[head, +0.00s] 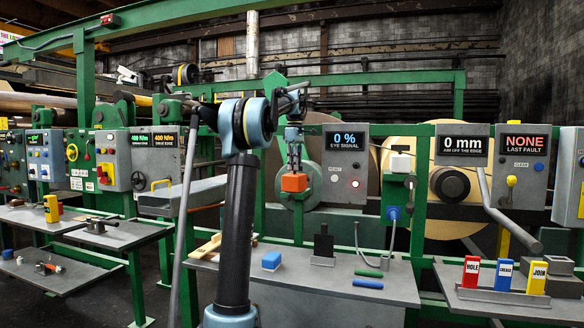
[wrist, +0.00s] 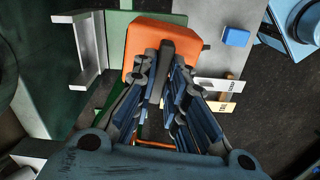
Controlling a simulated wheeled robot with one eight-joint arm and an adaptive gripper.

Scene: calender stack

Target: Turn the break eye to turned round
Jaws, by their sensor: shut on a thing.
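An orange block, which I take for the break eye (head: 294,183), is below my gripper in the head view, in front of the green frame and left of the eye signal display (head: 345,141), which reads 0 %. The block also shows at the top centre of the wrist view (wrist: 140,38), with a dark bar along its middle. My gripper (head: 294,166) points down in the head view. In the wrist view its fingers (wrist: 165,68) are closed in on the dark bar. The fingers hide part of the block, and I cannot tell which way its face points.
A pale bracket (wrist: 90,50) is left of the block in the wrist view. A panel (head: 463,144) reading 0 mm is to the right.

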